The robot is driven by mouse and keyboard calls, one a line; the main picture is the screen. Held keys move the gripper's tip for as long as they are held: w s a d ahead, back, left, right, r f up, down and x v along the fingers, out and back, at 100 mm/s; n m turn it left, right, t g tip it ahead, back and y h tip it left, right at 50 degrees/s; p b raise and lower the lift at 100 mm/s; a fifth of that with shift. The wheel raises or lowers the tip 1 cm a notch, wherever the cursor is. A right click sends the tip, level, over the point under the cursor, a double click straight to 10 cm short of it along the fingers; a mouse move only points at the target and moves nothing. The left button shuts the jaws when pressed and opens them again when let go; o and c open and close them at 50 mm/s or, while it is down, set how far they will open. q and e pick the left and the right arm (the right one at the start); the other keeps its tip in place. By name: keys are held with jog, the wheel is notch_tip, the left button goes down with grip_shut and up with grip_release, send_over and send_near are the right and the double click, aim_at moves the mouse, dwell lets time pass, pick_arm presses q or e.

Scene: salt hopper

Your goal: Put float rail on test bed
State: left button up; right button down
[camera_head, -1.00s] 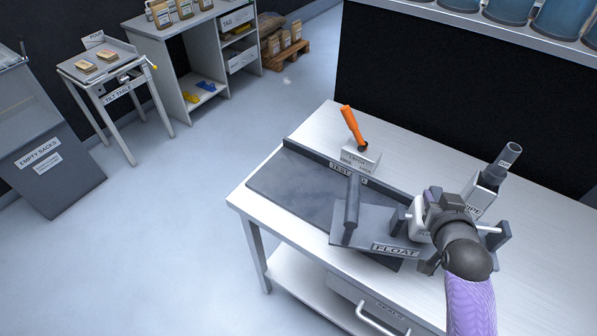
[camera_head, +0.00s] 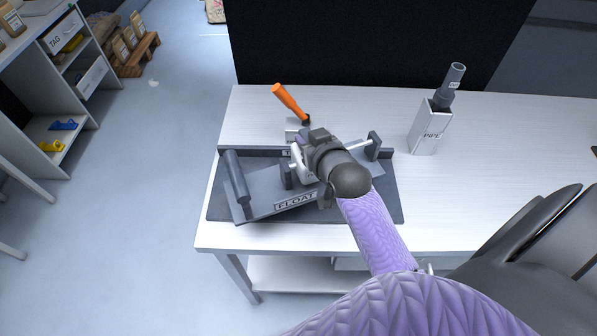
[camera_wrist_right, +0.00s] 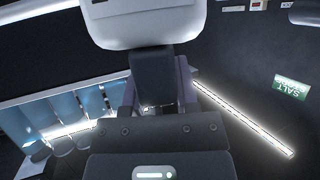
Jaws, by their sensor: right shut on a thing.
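The float rail (camera_head: 262,202) is a grey plate marked FLOAT, with a dark upright roller-like bar at its left end and a pale rod with dark end blocks at its right. My right gripper (camera_head: 308,170) is shut on it near the rod, largely hiding the grip. The rail sits over the left and middle of the dark test bed (camera_head: 388,208) and is tilted relative to it. I cannot tell whether it touches the bed. In the right wrist view my gripper's housing fills the middle and the rail cannot be made out clearly. My left gripper is out of view.
An orange-handled lever (camera_head: 288,101) stands behind the bed. A white holder marked PIPE (camera_head: 428,133) with a grey pipe stands at the right on the white table (camera_head: 470,190). The tabletop around the holder is clear. Shelves (camera_head: 75,105) stand at the far left.

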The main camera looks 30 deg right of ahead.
notch_tip(320, 180, down, 7)
jog(key=shift+f+b, duration=0.1)
jog(key=shift+b, duration=1)
jog(key=shift+f, duration=0.2)
